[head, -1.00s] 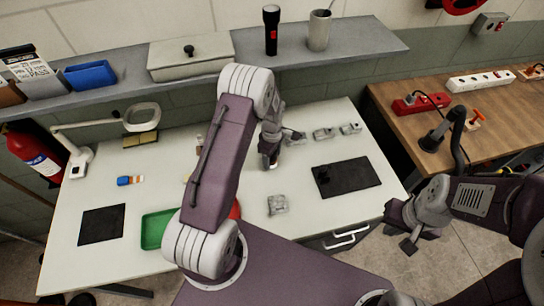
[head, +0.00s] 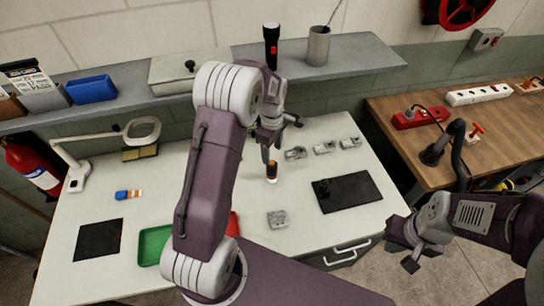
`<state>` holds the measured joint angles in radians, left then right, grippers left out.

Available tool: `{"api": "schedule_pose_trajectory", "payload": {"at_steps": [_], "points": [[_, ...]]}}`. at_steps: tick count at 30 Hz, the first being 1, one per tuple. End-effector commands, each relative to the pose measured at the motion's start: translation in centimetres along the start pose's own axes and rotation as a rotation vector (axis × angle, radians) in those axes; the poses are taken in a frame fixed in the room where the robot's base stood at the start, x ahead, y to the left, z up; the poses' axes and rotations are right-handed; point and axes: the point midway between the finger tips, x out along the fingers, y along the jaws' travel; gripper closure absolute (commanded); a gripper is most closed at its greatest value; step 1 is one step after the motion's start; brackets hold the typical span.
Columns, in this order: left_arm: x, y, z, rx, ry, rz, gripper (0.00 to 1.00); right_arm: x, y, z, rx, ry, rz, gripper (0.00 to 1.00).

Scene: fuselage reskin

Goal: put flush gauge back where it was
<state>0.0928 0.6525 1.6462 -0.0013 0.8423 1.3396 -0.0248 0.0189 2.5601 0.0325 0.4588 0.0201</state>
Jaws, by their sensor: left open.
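A small dark cylinder with an orange band (head: 271,172), which looks like the flush gauge, stands upright on the white table (head: 330,235), right of the middle of my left arm. My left gripper (head: 279,135) is open just above and behind it. One finger hangs close over its top, and I cannot tell whether they touch. My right gripper (head: 402,256) is off the table's front right edge, with its fingers apart and nothing seen between them.
Several grey metal blocks (head: 323,147) lie behind right, another (head: 277,219) in front. A black mat (head: 346,192) lies right, a dark mat (head: 99,240) left, a green tray (head: 153,245) front. A magnifier lamp (head: 142,131) stands left. A shelf (head: 355,62) runs behind.

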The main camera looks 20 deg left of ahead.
Motion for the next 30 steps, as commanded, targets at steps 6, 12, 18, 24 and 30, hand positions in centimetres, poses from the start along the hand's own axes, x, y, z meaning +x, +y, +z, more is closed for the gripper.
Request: {"api": "schedule_pose_trajectory", "payload": {"at_steps": [6, 12, 18, 24, 30], "points": [[-1.4, -2.9, 1.7, 0.263, 0.002, 0.020, 0.41, 0.0, 0.0, 0.0, 0.000, 0.000, 0.000, 1.00], [-3.1, -12.1, 5.7, 1.013, 0.039, 0.074, 0.41, 0.0, 0.0, 0.0, 0.000, 0.000, 0.000, 1.00], [-2.8, -17.2, 7.2, 1.388, 0.072, 0.091, 0.41, 0.0, 0.0, 0.0, 0.000, 0.000, 0.000, 1.00], [-2.7, -17.4, 7.2, 1.410, 0.072, 0.090, 0.41, 0.0, 0.0, 0.0, 0.000, 0.000, 0.000, 1.00], [-2.7, -17.4, 7.2, 1.408, 0.071, 0.090, 0.41, 0.0, 0.0, 0.0, 0.000, 0.000, 0.000, 1.00]]}}
